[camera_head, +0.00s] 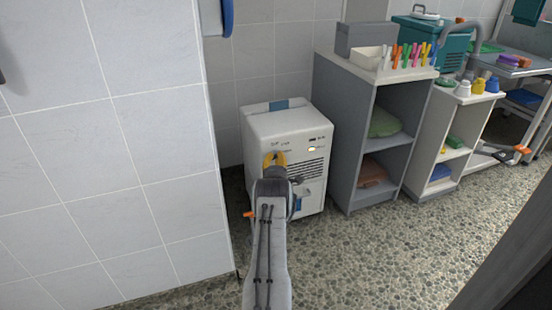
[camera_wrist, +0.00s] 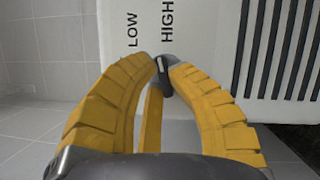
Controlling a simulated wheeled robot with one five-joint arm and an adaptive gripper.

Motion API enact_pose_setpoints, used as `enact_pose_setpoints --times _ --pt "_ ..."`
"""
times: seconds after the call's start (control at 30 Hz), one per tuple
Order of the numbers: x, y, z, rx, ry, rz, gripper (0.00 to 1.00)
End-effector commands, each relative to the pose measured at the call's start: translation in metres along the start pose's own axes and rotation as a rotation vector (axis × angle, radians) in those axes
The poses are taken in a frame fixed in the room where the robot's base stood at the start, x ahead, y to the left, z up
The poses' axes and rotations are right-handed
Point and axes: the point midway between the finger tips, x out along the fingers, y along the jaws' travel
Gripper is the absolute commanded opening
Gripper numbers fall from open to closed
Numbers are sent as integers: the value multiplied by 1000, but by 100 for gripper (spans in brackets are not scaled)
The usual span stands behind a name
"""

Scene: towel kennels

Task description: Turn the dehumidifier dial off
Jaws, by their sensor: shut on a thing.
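The dehumidifier (camera_head: 315,190) is a white box on the floor by the tiled wall, with dark vent slats and a small lit display on its front. In the wrist view its white front (camera_wrist: 215,40) carries the labels LOW and HIGH. The dark dial (camera_wrist: 163,70) has a light mark on it and sits just below these labels. My gripper (camera_wrist: 160,72) has its yellow fingers closed around the dial. In the head view my gripper (camera_head: 274,160) is at the upper left of the front panel, and my arm hides the dial. An OFF label is not readable in either view.
A grey shelf unit (camera_head: 350,130) with folded towels stands close to the right of the dehumidifier. A white shelf (camera_head: 420,150) is beyond it. A tiled wall corner (camera_head: 205,130) is close on the left. The pebbled floor (camera_head: 370,260) is clear in front.

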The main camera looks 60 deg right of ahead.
Motion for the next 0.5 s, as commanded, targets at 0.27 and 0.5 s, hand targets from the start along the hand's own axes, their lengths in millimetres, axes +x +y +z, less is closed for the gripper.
enact_pose_setpoints --times 0.27,0.5 --pt "0 0 -2 -107 -11 41 0" --pt "0 0 -2 -123 -11 47 0"
